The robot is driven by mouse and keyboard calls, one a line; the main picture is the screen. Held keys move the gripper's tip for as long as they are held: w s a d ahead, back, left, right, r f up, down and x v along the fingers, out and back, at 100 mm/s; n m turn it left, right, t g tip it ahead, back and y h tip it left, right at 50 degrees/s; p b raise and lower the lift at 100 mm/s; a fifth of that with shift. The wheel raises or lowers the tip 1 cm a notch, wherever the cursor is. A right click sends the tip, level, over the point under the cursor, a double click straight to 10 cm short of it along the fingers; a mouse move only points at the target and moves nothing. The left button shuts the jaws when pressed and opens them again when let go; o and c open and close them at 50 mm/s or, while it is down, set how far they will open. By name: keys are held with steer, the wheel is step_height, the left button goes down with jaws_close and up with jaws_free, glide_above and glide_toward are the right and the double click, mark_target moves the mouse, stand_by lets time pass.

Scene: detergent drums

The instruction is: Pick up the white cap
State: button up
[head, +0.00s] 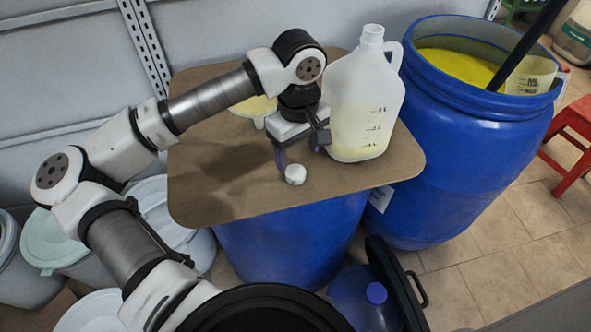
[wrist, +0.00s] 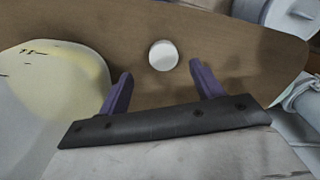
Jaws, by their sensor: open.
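The white cap (head: 295,174) lies on the brown board (head: 220,180), near the base of the jug in the head view. In the wrist view the white cap (wrist: 163,55) shows as a round disc on bare board, ahead of and between the fingertips. My gripper (head: 298,160) is above the board next to the cap, pointing down. In the wrist view my gripper (wrist: 160,75) has its two purple fingers spread wide with nothing between them. The cap appears apart from both fingers.
A translucent jug (head: 365,100) with pale yellow liquid stands close to the right of my gripper. A yellowish funnel-like item (head: 255,108) sits behind it. An open blue drum (head: 475,150) with yellow contents stands at the right. The board's front left is clear.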

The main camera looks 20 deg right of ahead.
mark_target(296, 172)
steer(key=shift+a+f+p, duration=0.15)
steer(key=shift+f+p, duration=0.3)
steer(key=shift+f, duration=0.85)
steer(key=shift+a+f+p, duration=0.1)
steer(key=shift+f+p, duration=0.35)
steer(key=shift+f, duration=0.85)
steer(key=c, duration=1)
